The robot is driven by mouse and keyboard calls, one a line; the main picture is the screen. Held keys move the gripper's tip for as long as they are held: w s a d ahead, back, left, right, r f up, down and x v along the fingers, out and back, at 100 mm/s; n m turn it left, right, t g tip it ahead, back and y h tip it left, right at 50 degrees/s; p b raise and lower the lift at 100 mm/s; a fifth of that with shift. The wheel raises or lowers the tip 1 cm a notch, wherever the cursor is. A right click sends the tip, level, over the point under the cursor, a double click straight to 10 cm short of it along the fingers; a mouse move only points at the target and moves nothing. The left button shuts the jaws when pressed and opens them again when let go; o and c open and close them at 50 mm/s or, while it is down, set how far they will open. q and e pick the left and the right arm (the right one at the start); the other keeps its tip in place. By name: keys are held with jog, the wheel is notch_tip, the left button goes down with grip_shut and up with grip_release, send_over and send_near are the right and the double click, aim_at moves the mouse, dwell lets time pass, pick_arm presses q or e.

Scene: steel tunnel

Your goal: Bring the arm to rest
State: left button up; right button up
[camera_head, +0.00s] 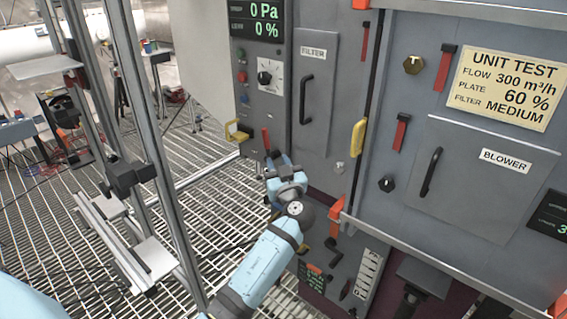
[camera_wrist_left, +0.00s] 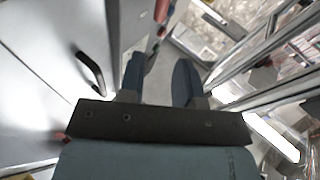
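My left arm reaches up from the bottom of the head view. Its left gripper (camera_head: 274,168) is in front of the lower part of the grey filter cabinet (camera_head: 330,125), small and seen partly from behind. In the left wrist view the two dark fingers of this gripper (camera_wrist_left: 158,75) stand apart with nothing between them. A pale door with a black handle (camera_wrist_left: 90,72) is to the left of the fingers. I cannot make out my right gripper in either view.
The blower door (camera_head: 480,185) with its black handle is at the right. A steel rail (camera_head: 420,255) crosses below it. Metal posts (camera_head: 140,110) with small shelves stand at the left. Open grating floor (camera_head: 215,185) lies between the posts and the cabinets.

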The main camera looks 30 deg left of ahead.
jog(key=shift+s+f, duration=0.1)
pick_arm(q)
jog(key=s+d+f+m+t+h, duration=0.2)
jog(key=s+d+f+m+h, duration=0.8)
jog(key=f, duration=0.5)
jog(key=s+d+f+m+g+h, duration=0.1)
jog(key=s+d+f+m+h, duration=0.15)
jog(key=s+d+h, duration=0.75)
jog(key=s+d+r+m+h, duration=0.15)
jog(key=s+d, duration=0.25)
jog(key=s, duration=0.5)
jog(key=a+r+g+y+p, duration=0.1)
jog(key=r+p, duration=0.7)
jog(key=p, duration=0.7)
jog(key=s+a+r+g+y+p, duration=0.1)
jog(key=r+p, duration=0.7)
jog(key=p, duration=0.8)
jog(key=shift+s+a+g, duration=0.25)
jog(key=shift+a+g, duration=0.05)
jog(key=shift+a, duration=0.45)
pick_arm(e)
jog(key=s+d+r+g+h, duration=0.1)
jog(key=r, duration=0.7)
jog(key=s+d+r, duration=0.1)
jog(key=d+r, duration=0.1)
jog(key=r, duration=0.6)
jog(key=shift+s+d+g+h, duration=0.25)
jog(key=shift+s+g+h, duration=0.1)
jog(key=shift+g+h, duration=0.05)
jog(key=shift+f, duration=0.15)
